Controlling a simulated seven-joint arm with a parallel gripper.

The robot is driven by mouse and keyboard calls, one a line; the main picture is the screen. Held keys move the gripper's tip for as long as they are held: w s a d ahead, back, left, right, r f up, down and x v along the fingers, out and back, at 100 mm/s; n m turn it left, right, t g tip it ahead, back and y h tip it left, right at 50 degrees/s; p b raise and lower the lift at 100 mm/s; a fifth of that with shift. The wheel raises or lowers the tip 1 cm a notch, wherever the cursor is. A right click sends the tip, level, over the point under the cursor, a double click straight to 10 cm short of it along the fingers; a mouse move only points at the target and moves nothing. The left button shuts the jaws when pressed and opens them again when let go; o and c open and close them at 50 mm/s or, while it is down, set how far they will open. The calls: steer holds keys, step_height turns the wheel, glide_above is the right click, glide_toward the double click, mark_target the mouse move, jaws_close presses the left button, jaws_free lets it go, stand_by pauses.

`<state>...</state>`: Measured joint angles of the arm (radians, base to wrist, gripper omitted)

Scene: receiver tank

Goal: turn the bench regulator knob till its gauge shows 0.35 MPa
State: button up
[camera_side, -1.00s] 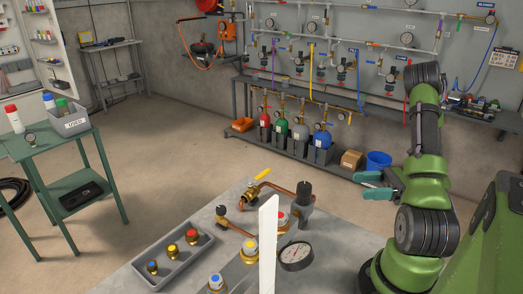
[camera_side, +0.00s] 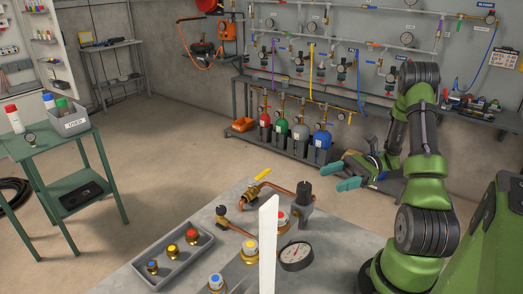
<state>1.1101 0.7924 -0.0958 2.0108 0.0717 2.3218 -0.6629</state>
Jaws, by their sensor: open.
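The grey bench (camera_side: 190,270) fills the lower middle. A black knob (camera_side: 304,188) stands upright on a grey regulator body (camera_side: 302,203), joined to copper pipe at the back of the bench. A round white-faced gauge (camera_side: 296,256) lies face up in front of it; its needle reading is too small to tell. My gripper (camera_side: 343,176) has teal fingers, open and empty, to the right of and slightly above the black knob in the picture. It is apart from the knob.
A white upright strip (camera_side: 268,245) stands in front and hides part of the bench. A yellow-handled valve (camera_side: 262,175), red-capped (camera_side: 282,218) and yellow-capped (camera_side: 250,247) fittings, and a tray (camera_side: 201,240) of coloured caps share the bench. Gas cylinders (camera_side: 299,133) stand behind, clear of it.

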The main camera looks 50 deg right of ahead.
mark_target(311, 186)
steer(key=x, duration=1)
steer(key=shift+a, duration=0.15)
